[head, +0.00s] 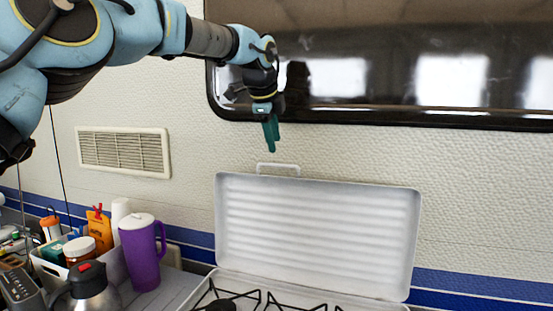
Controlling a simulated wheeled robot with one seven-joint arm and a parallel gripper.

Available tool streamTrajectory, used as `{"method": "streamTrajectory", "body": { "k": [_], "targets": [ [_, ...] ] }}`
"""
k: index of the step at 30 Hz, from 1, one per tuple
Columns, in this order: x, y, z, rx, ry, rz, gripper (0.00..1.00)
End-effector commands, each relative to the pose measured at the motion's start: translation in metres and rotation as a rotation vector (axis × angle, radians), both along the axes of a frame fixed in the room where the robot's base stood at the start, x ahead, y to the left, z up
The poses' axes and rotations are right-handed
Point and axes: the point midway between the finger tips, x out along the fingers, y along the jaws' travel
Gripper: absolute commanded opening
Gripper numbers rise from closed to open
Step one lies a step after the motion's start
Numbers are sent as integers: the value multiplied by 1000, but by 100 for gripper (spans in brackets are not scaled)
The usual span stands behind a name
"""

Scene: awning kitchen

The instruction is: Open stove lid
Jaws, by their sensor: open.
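The stove lid (315,235) is white with a ribbed inner face. It stands raised, close to upright, at the back of the stove, in front of the wall. Its handle (278,166) sticks up from the top edge, left of the middle. The stove (275,282) shows below with dark burner grates, cut off by the bottom of the picture. My gripper (271,136) is open, its green fingers pointing down, just above the handle and apart from it in the picture. Nothing shows in the fingers.
A purple pitcher (142,252) and a steel kettle (88,291) stand on the counter left of the stove. A white bin (50,272) holds jars and small items. A dark window (390,70) and a vent (123,151) are on the wall behind. The wall right of the lid is clear.

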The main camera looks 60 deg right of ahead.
Motion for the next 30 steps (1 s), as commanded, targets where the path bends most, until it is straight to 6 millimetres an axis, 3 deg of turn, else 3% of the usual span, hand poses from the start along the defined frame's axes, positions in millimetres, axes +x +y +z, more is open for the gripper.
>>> {"method": "streamTrajectory", "body": {
  "k": [7, 30],
  "targets": [
    [-3, 11, 20, -1, 1, -1, 44],
    [-3, 12, 21, 0, 1, -1, 44]
  ]
}}
